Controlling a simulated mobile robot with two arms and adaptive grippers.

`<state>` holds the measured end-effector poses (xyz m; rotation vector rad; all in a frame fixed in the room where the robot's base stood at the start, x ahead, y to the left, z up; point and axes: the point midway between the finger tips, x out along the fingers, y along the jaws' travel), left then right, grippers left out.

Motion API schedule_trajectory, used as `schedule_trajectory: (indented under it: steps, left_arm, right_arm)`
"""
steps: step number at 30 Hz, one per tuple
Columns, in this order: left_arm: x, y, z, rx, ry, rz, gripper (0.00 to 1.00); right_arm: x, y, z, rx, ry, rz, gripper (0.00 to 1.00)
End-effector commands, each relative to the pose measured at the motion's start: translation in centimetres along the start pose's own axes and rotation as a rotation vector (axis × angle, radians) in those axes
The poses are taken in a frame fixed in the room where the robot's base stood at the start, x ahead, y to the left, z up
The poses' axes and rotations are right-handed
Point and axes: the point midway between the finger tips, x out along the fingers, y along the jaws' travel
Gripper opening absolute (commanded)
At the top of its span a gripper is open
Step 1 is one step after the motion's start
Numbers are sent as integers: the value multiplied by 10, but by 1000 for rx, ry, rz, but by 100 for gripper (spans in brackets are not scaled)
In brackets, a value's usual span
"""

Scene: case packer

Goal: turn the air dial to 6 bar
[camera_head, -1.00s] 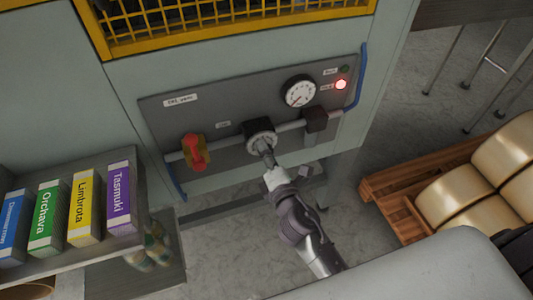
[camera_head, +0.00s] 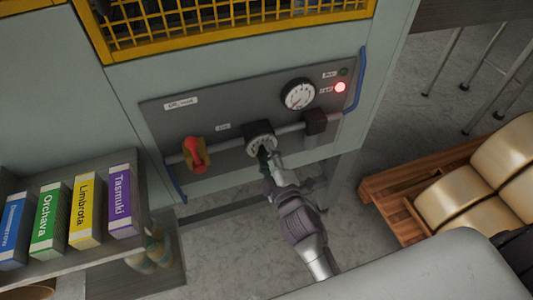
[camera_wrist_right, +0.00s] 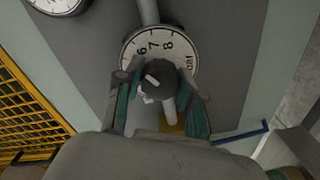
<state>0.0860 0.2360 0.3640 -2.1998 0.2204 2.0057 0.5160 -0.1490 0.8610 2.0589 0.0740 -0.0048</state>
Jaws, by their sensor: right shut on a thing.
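The air dial (camera_head: 261,141) sits on the grey panel, on a horizontal pipe. In the right wrist view its white scale (camera_wrist_right: 136,62) shows 6, 7, 8 and "bar" around a dark knob (camera_wrist_right: 156,72) with a white mark. My right gripper (camera_head: 264,154) is at the dial. In the wrist view its teal-padded fingers (camera_wrist_right: 156,86) are on both sides of the knob, shut on it. The fingers hide the lower scale, and I cannot tell the exact value at the mark. The round pressure gauge (camera_head: 299,94) is above right; its reading is too small to tell. My left gripper is not in view.
A red-handled yellow valve (camera_head: 195,153) is left of the dial, and a dark block (camera_head: 315,121) is right of it. A red lamp (camera_head: 340,87) is lit beside a dark green one (camera_head: 344,71). A blue handle (camera_head: 357,82) edges the panel. A shelf of boxes (camera_head: 87,205) stands at left.

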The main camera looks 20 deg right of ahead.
Motion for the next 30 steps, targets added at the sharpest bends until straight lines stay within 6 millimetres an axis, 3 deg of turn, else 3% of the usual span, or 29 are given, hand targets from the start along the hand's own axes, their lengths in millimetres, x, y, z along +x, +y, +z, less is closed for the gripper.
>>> schedule_trajectory:
  steps: [22,23,27,30]
  left_arm:
    - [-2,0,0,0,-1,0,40]
    - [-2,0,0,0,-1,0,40]
    - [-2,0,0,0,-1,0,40]
    - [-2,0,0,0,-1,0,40]
  right_arm:
    - [0,-2,1,88,1,-3,4]
    - [0,-2,1,87,1,-4,42]
    - [0,-1,1,87,1,-3,64]
    - [0,-1,1,87,2,-2,64]
